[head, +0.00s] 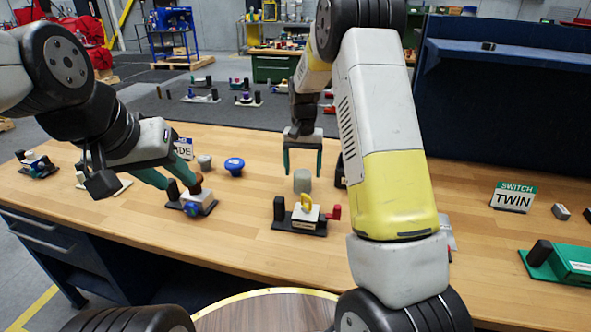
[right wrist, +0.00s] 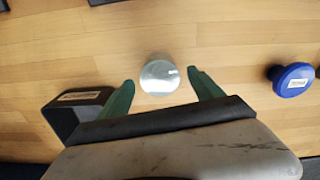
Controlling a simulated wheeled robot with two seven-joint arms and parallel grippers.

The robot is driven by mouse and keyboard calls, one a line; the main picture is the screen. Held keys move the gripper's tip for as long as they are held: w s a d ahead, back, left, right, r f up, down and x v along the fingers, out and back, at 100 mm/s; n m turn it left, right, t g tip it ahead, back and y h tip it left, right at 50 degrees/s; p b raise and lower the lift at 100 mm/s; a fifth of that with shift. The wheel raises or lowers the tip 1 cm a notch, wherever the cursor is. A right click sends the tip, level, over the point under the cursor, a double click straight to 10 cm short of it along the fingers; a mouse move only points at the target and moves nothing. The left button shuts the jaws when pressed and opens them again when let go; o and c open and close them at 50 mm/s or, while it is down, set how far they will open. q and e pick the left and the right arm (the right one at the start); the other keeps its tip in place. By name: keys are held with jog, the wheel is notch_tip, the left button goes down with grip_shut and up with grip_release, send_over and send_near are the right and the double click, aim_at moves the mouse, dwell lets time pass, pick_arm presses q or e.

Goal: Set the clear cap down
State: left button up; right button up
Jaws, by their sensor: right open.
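The clear cap (head: 302,181) looks like a short pale grey cylinder and stands on the wooden table, behind the valve unit with the yellow handle. My right gripper (head: 303,172) points down just above it, fingers apart. In the right wrist view the clear cap (right wrist: 160,77) shows as a round translucent disc between the two green fingertips (right wrist: 161,78), with a gap on each side. My left gripper (head: 180,182) is low at the unit with the brown knob (head: 197,184); whether its fingers close on anything is unclear.
The yellow-handled unit (head: 305,213) has a red part on its right. A blue knob (head: 234,164) and a grey piece (head: 205,161) stand between the grippers. A dark open box (right wrist: 75,112) is close to my right gripper. A TWIN sign (head: 513,198) stands at right.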

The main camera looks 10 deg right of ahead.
aim_at(303, 173)
notch_tip(303, 173, up, 7)
jog(key=shift+r, duration=0.1)
jog(key=s+d+r+n+t+y, duration=0.2)
jog(key=s+r+t, duration=0.1)
jog(key=s+r, duration=1.15)
jog(key=s+f+n+t, duration=0.1)
jog(key=s+t, duration=0.2)
jog(key=s, duration=1.3)
jog(key=shift+s+a, duration=0.25)
jog(key=shift+a, duration=0.1)
